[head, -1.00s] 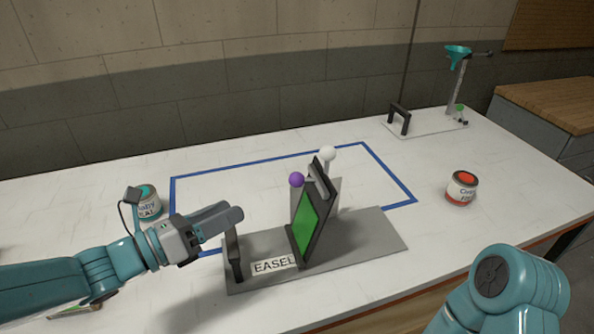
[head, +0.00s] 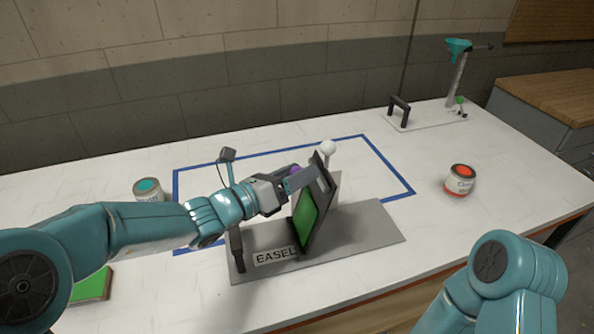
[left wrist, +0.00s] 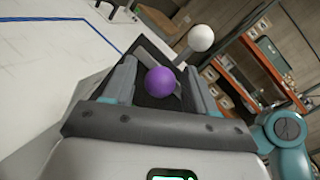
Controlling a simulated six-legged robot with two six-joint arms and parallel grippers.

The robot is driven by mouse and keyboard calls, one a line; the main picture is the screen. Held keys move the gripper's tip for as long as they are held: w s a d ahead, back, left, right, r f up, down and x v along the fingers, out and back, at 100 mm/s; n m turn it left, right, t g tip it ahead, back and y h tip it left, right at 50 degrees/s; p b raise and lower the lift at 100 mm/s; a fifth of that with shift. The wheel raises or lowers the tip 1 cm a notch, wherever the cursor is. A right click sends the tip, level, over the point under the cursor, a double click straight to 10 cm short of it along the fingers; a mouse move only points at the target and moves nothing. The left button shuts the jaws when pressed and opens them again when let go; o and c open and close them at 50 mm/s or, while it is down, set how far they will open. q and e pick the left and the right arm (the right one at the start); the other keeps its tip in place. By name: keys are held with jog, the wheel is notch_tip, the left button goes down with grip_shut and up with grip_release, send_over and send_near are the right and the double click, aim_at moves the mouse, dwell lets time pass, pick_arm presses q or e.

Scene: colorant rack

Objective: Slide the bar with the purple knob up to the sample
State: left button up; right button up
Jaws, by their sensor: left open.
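The easel (head: 370,238) stands on the table with a tilted dark panel that holds a green sample (head: 308,215). The purple knob (head: 295,170) is mostly hidden behind my left gripper (head: 300,178) in the head view. In the left wrist view the purple knob (left wrist: 160,82) sits between the two open fingers of my left gripper (left wrist: 160,88), with a gap on each side. A white knob (head: 328,147) stands at the panel's top and also shows in the left wrist view (left wrist: 201,38). The bar behind the purple knob is largely hidden. My right gripper is out of frame.
A paint can with red paint (head: 460,181) stands at the right, and a teal one (head: 148,190) at the left. A dispenser stand (head: 455,80) is at the back right. A green card (head: 92,287) lies at the front left. Blue tape (head: 270,152) outlines a mostly clear area.

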aim_at(313, 182)
pick_arm(q)
jog(key=shift+d, duration=0.1)
jog(key=shift+w, duration=0.1)
jog(key=c, duration=0.4)
grip_shut()
jog(key=f+b, duration=0.2)
jog(key=a+f+b, duration=0.1)
jog(key=f+b, duration=0.2)
jog(key=shift+s+a+f, duration=0.2)
jog(key=shift+f, duration=0.05)
jog(key=shift+r, duration=0.15)
jog(key=shift+o, duration=2)
grip_release()
